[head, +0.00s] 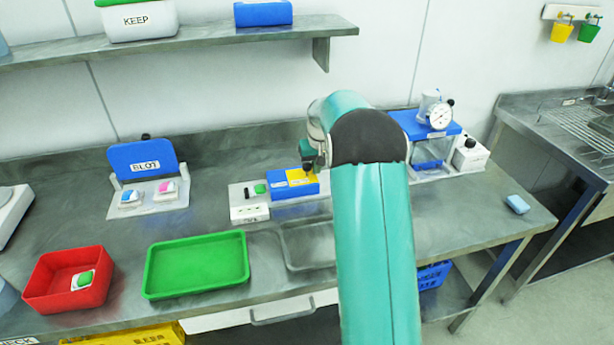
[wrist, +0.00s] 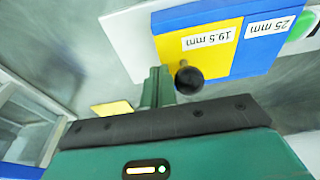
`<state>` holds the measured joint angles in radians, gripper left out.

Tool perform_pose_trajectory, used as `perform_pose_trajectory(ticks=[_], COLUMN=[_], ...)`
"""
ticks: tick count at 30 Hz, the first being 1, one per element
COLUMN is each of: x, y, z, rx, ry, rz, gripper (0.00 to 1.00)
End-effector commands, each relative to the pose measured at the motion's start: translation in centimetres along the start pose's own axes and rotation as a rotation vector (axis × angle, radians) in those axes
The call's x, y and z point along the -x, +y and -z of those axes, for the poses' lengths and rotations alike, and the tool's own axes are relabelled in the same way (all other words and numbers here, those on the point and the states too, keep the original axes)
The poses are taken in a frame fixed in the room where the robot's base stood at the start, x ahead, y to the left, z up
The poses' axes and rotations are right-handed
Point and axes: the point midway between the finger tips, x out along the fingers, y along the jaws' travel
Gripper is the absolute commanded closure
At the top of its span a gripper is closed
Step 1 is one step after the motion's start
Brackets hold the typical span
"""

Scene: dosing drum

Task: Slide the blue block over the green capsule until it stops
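The blue block (head: 284,190) sits on a white base on the bench, with a yellow section at its right end. In the wrist view the blue block (wrist: 196,18) carries labels reading 19.5 mm and 25 mm, and a black ball knob (wrist: 187,79) stands at its yellow part. The green capsule (head: 260,188) lies just left of the block; it also shows at the upper right in the wrist view (wrist: 302,30). My gripper (wrist: 163,86) is right beside the knob, at the block's yellow end. Its finger opening and any contact with the knob are unclear.
A green tray (head: 198,264), a red bin (head: 70,303) and a grey tray (head: 308,264) lie at the front of the bench. A BLOT stand (head: 143,158) is behind left. A blue-topped gauge device (head: 434,150) stands right of my arm.

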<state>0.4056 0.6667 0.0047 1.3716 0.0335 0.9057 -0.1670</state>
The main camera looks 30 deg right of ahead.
Motion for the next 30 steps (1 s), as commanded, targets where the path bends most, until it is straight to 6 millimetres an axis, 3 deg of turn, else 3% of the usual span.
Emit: perform_pose_trajectory(ticks=[30], x=[0.0], y=[-4.2], z=[0.0], rx=[0.001], ry=[0.000], rz=[0.001], gripper=[1.00])
